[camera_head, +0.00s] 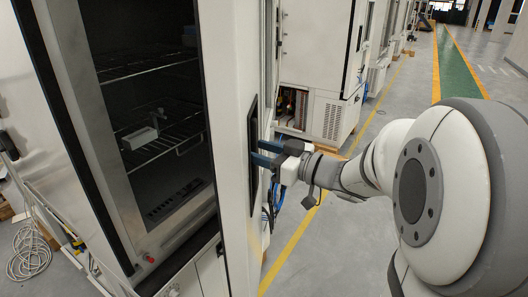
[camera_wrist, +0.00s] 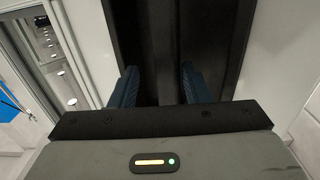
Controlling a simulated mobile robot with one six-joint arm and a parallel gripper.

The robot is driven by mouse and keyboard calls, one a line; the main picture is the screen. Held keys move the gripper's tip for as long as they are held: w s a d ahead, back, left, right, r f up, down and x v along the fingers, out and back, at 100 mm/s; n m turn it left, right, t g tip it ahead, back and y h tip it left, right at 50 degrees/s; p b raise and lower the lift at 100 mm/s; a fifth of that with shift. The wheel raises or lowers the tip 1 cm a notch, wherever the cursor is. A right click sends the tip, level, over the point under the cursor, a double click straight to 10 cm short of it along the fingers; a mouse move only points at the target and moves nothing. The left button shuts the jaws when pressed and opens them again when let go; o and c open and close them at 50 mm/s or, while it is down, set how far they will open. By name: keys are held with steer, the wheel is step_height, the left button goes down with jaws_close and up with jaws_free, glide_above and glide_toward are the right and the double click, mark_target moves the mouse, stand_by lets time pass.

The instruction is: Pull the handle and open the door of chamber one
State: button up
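The test chamber (camera_head: 235,75) stands on the left in the head view. Its interior with wire racks shows through a tall dark opening or window; I cannot tell whether glass covers it. A black handle plate (camera_head: 253,112) is set upright in the white front on its right side. My gripper (camera_head: 257,153) is at this plate, its two blue fingers pointing at it. In the wrist view, the fingers (camera_wrist: 158,85) are apart, on either side of a dark vertical handle bar (camera_wrist: 166,40). Contact with the bar is unclear. The fingertips are partly lost against the black.
A small pale object (camera_head: 140,137) lies on a rack inside the chamber. Another white chamber (camera_head: 318,50) stands behind my gripper. Cables (camera_head: 30,252) lie on the floor at left. Open floor with a yellow line (camera_head: 295,245) stretches beneath my arm.

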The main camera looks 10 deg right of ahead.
steer(key=shift+o, duration=0.3)
steer(key=shift+a+f, duration=0.1)
steer(key=b+v, duration=0.2)
steer(key=v, duration=0.5)
steer(key=shift+s+d, duration=0.25)
steer(key=shift+d, duration=0.05)
